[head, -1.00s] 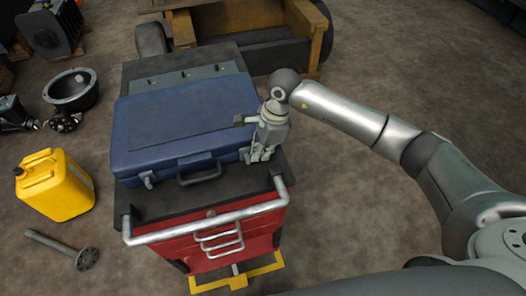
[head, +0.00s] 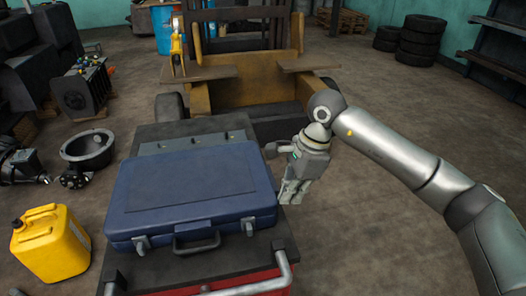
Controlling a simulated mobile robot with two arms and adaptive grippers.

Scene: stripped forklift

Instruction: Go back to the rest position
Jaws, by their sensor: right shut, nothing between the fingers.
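My right gripper (head: 291,192) hangs fingers down just right of a blue case (head: 190,190), near its right front corner. Its fingers are shut with nothing between them. The case is closed and lies flat on a red tool cart with a dark top (head: 268,246), its handle facing me. My left gripper is not in view.
A yellow canister (head: 48,245) stands on the floor at the left, with a dark ring-shaped part (head: 88,150) behind it. The stripped yellow forklift (head: 235,90) stands beyond the cart. Tires (head: 420,40) are stacked at the back right. Floor at right is open.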

